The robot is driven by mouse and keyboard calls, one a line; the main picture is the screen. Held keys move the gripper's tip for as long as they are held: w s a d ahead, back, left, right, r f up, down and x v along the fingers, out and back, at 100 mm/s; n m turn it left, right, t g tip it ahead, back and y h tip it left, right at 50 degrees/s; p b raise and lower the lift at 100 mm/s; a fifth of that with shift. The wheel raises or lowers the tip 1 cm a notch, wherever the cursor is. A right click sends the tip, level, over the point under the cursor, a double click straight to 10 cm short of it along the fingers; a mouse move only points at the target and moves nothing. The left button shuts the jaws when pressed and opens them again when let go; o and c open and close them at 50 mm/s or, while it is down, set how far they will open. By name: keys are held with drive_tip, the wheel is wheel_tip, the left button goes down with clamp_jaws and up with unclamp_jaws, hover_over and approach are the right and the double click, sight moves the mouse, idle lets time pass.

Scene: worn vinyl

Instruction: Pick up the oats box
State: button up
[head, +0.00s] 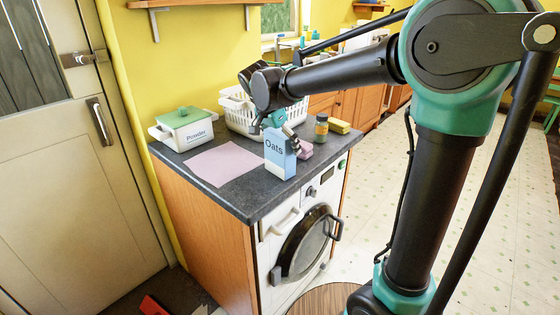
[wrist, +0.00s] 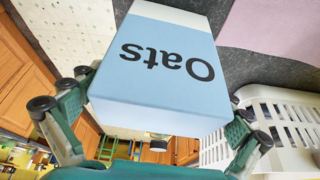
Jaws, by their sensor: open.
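In the wrist view the oats box (wrist: 160,70) shows large, upside down, between my open fingers (wrist: 155,125). One finger is on each side of the box. I cannot tell whether either touches it.
A pink cloth (head: 222,164) lies left of the box. A white tub with a green lid (head: 183,117) stands behind it. A white basket (head: 236,105) is at the back. A pink sponge (head: 305,150), a jar (head: 321,128) and a yellow sponge (head: 340,126) are to the right.

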drive_tip(key=shift+w+d+f, duration=0.1)
drive_tip(key=shift+f, duration=0.25)
drive_tip(key=shift+c, duration=0.2)
drive_tip(key=c, duration=1.2)
drive_tip(key=shift+c, duration=0.2)
drive_tip(key=shift+r, duration=0.2)
